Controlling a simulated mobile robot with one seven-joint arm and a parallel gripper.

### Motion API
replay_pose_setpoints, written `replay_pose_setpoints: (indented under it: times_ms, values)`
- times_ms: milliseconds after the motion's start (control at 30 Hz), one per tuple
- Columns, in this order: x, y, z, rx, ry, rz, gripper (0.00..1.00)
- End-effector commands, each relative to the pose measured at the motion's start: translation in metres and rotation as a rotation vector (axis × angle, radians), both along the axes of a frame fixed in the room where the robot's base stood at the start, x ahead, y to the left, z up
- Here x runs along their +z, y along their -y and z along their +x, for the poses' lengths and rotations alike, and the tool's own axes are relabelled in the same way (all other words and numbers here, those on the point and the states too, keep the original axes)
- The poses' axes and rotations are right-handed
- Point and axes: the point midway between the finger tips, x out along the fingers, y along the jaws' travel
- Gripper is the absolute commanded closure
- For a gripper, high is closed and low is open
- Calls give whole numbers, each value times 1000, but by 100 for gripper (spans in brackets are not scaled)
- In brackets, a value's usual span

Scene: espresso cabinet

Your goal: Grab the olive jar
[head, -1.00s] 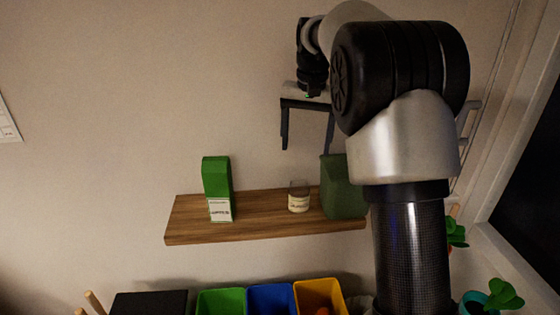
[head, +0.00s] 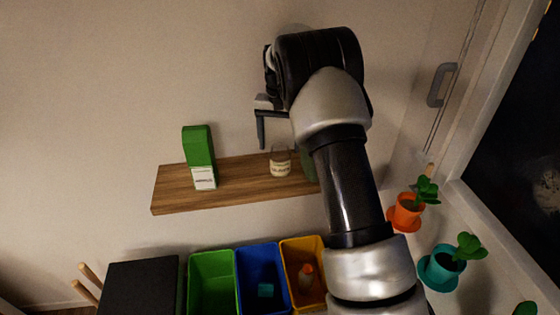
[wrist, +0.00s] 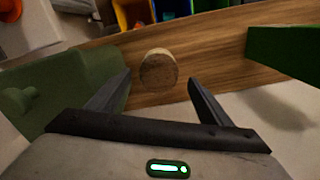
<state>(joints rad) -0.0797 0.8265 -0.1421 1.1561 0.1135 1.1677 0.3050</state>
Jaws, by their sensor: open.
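A small jar (head: 280,163) with a pale label stands upright on the wooden shelf; its print is too small to read. In the wrist view its round, cork-like lid (wrist: 158,70) lies between and beyond my fingertips. A dark olive-green container (wrist: 75,85) with a knob stands left of it there; in the head view my arm hides most of this container (head: 309,166). My gripper (wrist: 160,77) is open and empty above the small jar. In the head view one finger of my gripper (head: 272,145) shows just above the jar; the other is hidden.
A green carton (head: 199,157) stands on the left of the shelf (head: 237,179). Below are a green bin (head: 211,284), a blue bin (head: 262,281) and a yellow bin (head: 303,275). Potted plants (head: 405,211) are at the right. The shelf between carton and jar is clear.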

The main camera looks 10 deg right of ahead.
Motion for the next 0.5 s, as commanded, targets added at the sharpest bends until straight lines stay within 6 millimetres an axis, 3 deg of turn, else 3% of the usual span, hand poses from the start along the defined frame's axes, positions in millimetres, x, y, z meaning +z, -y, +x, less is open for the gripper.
replay_pose_setpoints:
  times_ms: [167,400,500]
  values:
    - [-12,0,-1,0,-1,-1,27]
    - [-47,2,-3,0,-1,-1,27]
    - [-54,2,-3,0,1,0,27]
